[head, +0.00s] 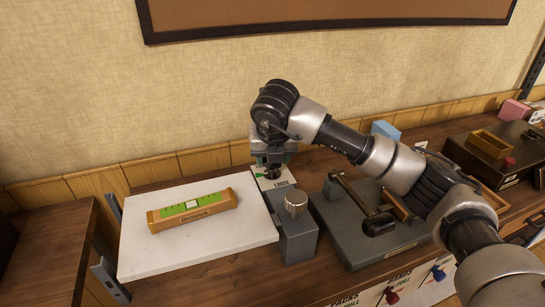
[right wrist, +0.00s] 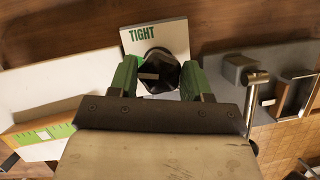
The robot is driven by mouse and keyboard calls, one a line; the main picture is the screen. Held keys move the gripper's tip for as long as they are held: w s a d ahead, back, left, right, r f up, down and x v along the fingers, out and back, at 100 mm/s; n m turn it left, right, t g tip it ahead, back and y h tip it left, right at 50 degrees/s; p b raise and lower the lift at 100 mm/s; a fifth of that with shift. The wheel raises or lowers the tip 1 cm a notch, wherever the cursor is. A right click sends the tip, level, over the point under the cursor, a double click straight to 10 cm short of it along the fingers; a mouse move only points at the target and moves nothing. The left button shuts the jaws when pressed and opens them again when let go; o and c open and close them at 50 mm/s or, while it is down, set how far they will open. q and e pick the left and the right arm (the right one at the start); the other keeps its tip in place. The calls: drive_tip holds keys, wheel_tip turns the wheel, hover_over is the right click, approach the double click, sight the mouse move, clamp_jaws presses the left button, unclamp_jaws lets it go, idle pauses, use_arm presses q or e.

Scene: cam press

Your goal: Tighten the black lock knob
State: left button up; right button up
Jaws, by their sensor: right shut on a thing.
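The black lock knob (right wrist: 158,67) is in the right wrist view, a dark faceted knob with a pale mark on its top. It sits on a white label plate (right wrist: 178,35) that reads TIGHT at one end. In the head view the plate (head: 281,184) shows the word LOOSE. My right gripper (right wrist: 160,77), with green fingers, is shut on the knob, one finger on each side. In the head view the gripper (head: 272,165) points down over the plate and mostly hides the knob. My left gripper is in neither view.
A white board (head: 150,255) with an orange level-like piece (head: 195,211) lies left. A grey block with a silver cap (head: 295,203) stands in front of the plate. A grey press base with a lever (head: 355,195) is right, under my arm. A blue block (head: 385,130) is behind.

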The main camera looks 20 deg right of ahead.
drive_tip(key=shift+r, duration=0.1)
drive_tip(key=o, duration=0.9)
drive_tip(key=b+v, duration=0.1)
drive_tip(key=v, duration=0.9)
drive_tip(key=shift+s+r, duration=0.2)
drive_tip(key=shift+r, duration=0.15)
